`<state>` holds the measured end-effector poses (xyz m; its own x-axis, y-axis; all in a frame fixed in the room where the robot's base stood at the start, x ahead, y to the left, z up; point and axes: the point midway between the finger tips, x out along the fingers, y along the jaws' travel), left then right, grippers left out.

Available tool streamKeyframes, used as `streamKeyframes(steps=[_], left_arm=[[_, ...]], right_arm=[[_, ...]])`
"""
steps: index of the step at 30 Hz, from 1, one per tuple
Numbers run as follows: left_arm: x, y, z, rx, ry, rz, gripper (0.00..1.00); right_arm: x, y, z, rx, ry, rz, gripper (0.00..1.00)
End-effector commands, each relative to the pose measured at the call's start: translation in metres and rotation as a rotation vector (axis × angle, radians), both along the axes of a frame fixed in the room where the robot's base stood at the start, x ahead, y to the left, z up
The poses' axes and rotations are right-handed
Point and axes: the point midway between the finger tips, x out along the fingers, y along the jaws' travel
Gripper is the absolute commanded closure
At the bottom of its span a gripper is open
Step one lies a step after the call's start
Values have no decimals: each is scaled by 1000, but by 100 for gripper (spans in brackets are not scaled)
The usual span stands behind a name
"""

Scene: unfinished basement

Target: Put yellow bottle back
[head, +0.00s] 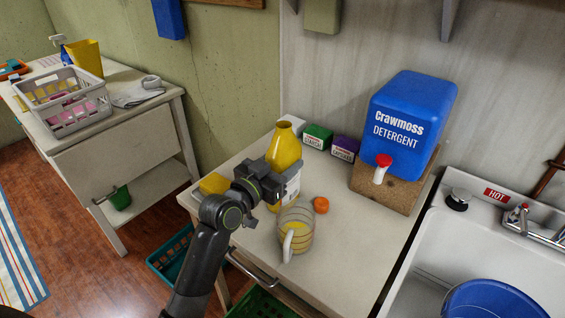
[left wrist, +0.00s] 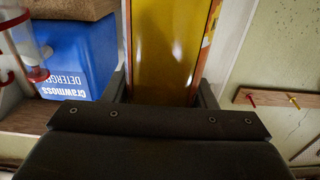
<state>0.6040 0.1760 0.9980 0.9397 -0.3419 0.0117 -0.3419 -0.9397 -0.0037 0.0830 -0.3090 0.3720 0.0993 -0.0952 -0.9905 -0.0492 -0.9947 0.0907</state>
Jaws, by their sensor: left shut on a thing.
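The yellow bottle (head: 284,148) stands upright over the white counter, its neck uncapped and a white label low on its side. My left gripper (head: 270,183) is shut on the bottle, coming from the front left and hiding part of it. I cannot tell whether its base touches the counter. In the left wrist view the bottle (left wrist: 170,50) fills the space between the fingers. A clear measuring cup (head: 296,233) with yellow liquid stands in front of it. An orange cap (head: 321,205) lies to the right of the cup. My right gripper is not in view.
A blue detergent container (head: 408,112) with a red tap sits on a brown block (head: 385,190). Green (head: 318,137) and purple (head: 345,148) boxes stand behind the bottle. A yellow item (head: 214,184) lies at the counter's left. A sink (head: 470,245) is right; a side table holds a basket (head: 62,103).

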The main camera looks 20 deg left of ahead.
Motion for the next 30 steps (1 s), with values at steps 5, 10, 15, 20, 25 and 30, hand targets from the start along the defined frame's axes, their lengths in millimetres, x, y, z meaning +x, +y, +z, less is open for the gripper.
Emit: streamKeyframes(steps=[5,10,15,20,25,30], left_arm=[[0,0,3,-1,-6,0,93],[0,0,-3,0,-1,0,48],[0,0,-2,0,0,0,27],[0,0,-2,0,0,0,27],[0,0,1,1,-1,0,27],[-17,7,-1,3,-1,1,27]], right_arm=[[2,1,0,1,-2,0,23],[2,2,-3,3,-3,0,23],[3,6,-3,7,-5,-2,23],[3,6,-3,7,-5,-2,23],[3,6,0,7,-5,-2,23],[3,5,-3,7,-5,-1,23]])
